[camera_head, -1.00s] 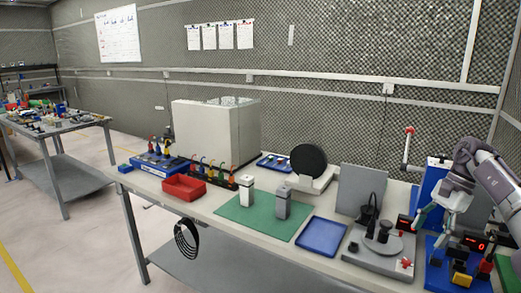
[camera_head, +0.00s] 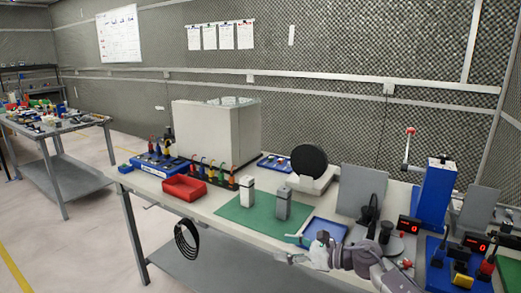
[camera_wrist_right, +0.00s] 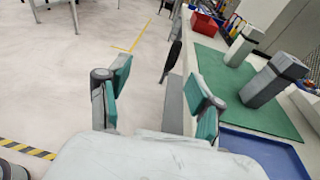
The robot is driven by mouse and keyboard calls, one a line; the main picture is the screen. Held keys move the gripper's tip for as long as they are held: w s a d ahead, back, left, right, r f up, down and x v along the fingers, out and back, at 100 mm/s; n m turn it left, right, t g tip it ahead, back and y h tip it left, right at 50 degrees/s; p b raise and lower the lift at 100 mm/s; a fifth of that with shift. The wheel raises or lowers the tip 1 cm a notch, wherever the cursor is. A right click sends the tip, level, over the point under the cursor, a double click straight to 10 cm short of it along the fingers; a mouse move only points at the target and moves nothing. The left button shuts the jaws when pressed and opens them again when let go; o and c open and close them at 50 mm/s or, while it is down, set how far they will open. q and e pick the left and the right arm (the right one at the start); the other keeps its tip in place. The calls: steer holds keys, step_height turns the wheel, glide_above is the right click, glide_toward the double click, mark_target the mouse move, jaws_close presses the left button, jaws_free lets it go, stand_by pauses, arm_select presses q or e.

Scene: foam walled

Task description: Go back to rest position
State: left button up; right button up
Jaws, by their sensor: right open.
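My right gripper (camera_head: 287,248) is in the lower middle of the head view, in front of the workbench's front edge beside the blue tray (camera_head: 326,231). It points left and partly covers the tray. My left gripper is in neither view.
A green mat (camera_head: 245,216) with a white block (camera_head: 247,190) and a grey block (camera_head: 283,204) lies left of the tray. A red bin (camera_head: 184,188) is further left. A blue press (camera_head: 437,195) stands at the right. Floor in front is clear.

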steer(key=s+d+f+n+t+h, duration=0.25)
steer(key=s+n+h, duration=0.25)
steer(key=n, duration=0.7)
steer(key=s+d+f+n+t+h, duration=0.2)
steer(key=s+d+f+n+h, duration=0.3)
steer(key=n, duration=0.7)
steer(key=s+d+f+n+t+h, duration=0.2)
steer(key=s+f+n+h, duration=0.3)
steer(key=n, duration=0.7)
steer(key=s+d+f+m+g, duration=0.1)
steer(key=s+m+g, duration=0.25)
steer(key=s, duration=0.55)
steer(key=s+d+f+m+g+y, duration=0.1)
steer(key=s+d+f+m+g, duration=0.2)
steer(key=s, duration=0.7)
steer(key=s+m+g, duration=0.4)
steer(key=s, duration=0.5)
step_height(320, 180, down, 28)
steer(key=s+g, duration=0.1)
steer(key=s, duration=0.1)
steer(key=s+d+f+g, duration=0.1)
steer(key=s+d+f, duration=0.1)
steer(key=s+f, duration=1.2)
steer(key=shift+s+d+f, duration=0.2)
steer(key=shift+s+d, duration=0.2)
steer(key=shift+s, duration=0.4)
